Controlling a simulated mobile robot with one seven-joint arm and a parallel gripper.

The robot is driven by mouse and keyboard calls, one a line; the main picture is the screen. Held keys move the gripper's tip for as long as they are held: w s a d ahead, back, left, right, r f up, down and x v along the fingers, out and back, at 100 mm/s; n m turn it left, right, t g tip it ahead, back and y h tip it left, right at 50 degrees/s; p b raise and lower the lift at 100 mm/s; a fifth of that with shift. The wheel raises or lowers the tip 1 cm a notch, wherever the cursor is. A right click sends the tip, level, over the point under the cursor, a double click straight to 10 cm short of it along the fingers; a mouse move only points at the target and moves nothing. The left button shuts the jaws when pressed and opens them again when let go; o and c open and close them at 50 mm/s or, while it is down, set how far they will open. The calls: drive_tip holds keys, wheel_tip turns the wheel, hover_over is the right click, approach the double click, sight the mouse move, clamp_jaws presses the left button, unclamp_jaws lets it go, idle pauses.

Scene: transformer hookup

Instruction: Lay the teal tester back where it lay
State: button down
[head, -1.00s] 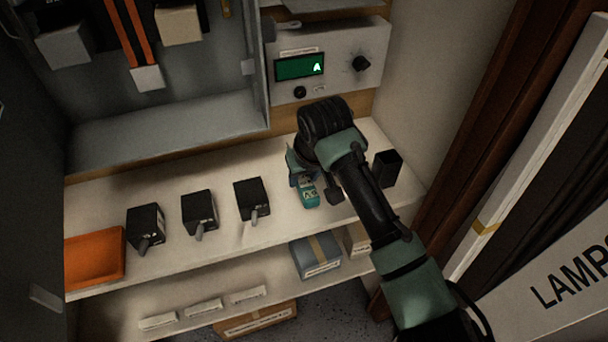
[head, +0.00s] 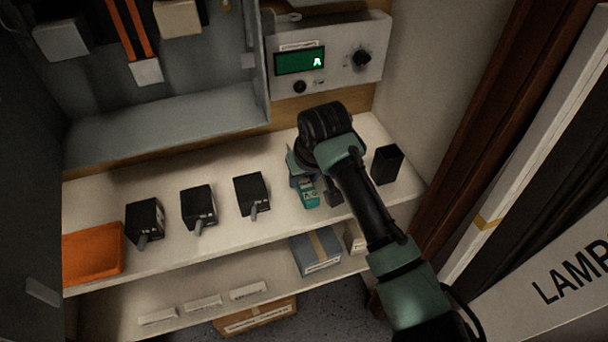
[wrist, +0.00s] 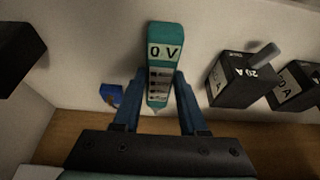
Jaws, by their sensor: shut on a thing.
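The teal tester (head: 309,195) is at the right part of the upper shelf, just below my gripper. In the wrist view the tester (wrist: 164,52) has a label reading "0 V" and a row of dark marks, and points away from the jaws. My gripper (wrist: 158,100) is shut on the tester's near end, one blue finger on each side. In the head view my gripper (head: 300,178) is partly hidden by my wrist. The tester is at or very near the shelf surface; I cannot tell whether it touches.
Several black blocks with grey levers, one of them here (head: 252,194), stand left on the shelf (head: 285,228). An orange tray (head: 92,252) is at the far left. A black open holder (head: 387,165) stands right. A small blue thing (wrist: 111,94) lies beside the jaws. A panel (head: 330,60) shows "A".

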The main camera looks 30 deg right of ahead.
drive_tip(key=shift+c, duration=1.8)
unclamp_jaws()
